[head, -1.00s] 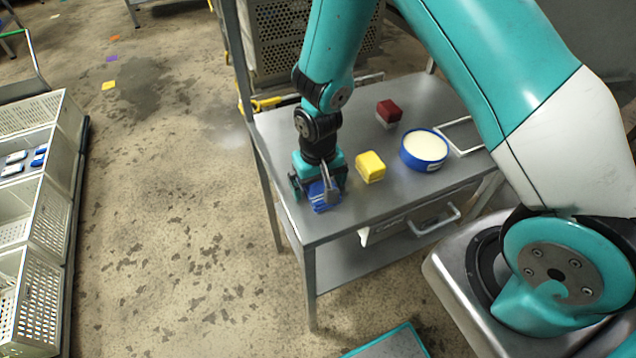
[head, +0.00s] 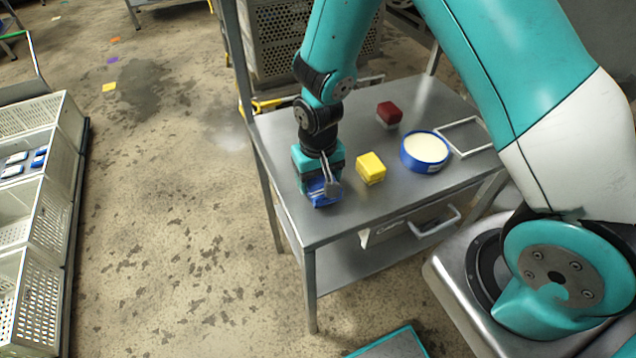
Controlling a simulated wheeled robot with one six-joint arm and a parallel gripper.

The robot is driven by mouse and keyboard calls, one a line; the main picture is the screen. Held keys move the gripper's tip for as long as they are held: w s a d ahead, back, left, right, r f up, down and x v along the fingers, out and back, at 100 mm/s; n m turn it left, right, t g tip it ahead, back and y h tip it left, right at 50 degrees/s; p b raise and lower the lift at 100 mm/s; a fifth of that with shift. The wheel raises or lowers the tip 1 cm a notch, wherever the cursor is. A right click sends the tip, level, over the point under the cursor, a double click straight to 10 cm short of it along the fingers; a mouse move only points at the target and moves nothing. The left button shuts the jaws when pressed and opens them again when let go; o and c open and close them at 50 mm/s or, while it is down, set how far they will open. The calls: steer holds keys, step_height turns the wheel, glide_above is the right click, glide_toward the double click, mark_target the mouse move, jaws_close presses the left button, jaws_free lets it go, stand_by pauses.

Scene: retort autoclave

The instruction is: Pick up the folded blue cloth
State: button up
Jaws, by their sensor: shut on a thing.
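The folded blue cloth (head: 322,197) is at the left front part of the grey metal table (head: 350,218), partly hidden by my gripper. My gripper (head: 322,188) points down over the cloth and is shut on it. The cloth is at or very near the tabletop; I cannot tell whether it is clear of the surface.
A yellow block (head: 371,168) stands close to the right of my gripper. A blue round tub with pale contents (head: 425,149), a dark red block (head: 389,114) and a white frame (head: 464,136) are further right and back. Perforated crates (head: 38,240) stand at the left.

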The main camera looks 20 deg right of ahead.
step_height(320, 180, up, 18)
steer(key=shift+b, duration=0.3)
steer(key=shift+f, duration=0.1)
steer(key=shift+o, duration=0.8)
